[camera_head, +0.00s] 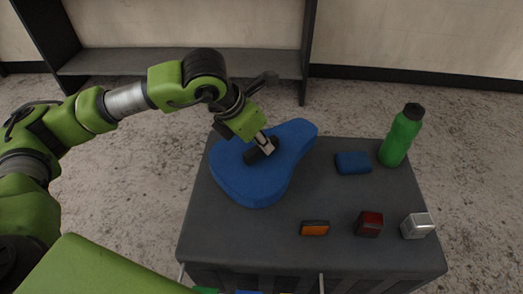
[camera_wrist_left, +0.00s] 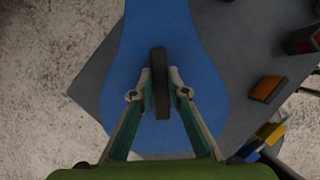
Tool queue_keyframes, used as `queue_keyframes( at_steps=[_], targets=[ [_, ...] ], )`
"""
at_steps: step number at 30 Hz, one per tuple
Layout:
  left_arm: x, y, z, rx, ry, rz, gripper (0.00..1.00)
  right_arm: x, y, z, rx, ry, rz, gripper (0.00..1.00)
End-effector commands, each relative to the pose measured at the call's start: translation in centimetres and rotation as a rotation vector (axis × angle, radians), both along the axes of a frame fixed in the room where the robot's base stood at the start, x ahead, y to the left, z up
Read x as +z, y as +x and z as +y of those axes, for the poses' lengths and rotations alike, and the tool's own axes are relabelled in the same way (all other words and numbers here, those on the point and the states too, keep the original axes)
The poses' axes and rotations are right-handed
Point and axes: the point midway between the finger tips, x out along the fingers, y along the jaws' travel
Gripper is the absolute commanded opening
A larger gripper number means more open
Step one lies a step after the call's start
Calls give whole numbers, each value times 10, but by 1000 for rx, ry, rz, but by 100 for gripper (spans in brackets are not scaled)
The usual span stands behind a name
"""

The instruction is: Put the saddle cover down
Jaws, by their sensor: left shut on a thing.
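The blue saddle cover (camera_head: 245,185) is a wide, flat, saddle-shaped piece with a dark raised handle (camera_wrist_left: 160,84) on top. It lies over the left part of the dark grey table top (camera_head: 290,245); I cannot tell whether it touches the surface. My left gripper (camera_head: 264,147) reaches it from above and is shut on the dark handle. In the left wrist view, both fingers of my left gripper (camera_wrist_left: 159,95) press on the handle's sides, with the blue cover (camera_wrist_left: 190,65) spread below. My right gripper is not in view.
A green bottle (camera_head: 400,138) stands at the back right of the table. A dark blue item (camera_head: 353,163), an orange block (camera_head: 315,228), a dark red block (camera_head: 368,224) and a silver block (camera_head: 417,226) lie right of the cover. A grey shelf (camera_head: 180,62) stands behind.

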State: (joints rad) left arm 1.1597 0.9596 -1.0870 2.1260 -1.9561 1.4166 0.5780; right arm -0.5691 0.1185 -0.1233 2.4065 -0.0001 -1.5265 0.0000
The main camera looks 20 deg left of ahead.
Motion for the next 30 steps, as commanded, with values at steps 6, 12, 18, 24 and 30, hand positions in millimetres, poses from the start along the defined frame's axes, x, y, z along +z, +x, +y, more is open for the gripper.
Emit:
queue_keyframes(
  at_steps=[6, 12, 18, 24, 30],
  targets=[
    [-29, -1, 0, 0, 0, 0, 0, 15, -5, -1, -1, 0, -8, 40],
    [-29, -1, 0, 0, 0, 2, 23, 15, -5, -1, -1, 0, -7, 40],
    [-29, -1, 0, 0, 0, 1, 32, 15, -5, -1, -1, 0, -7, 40],
    [-27, -2, 0, 0, 0, 1, 32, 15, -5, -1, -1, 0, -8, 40],
    [-4, -11, 5, 0, -1, -2, 32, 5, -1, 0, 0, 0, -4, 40]
  ],
)
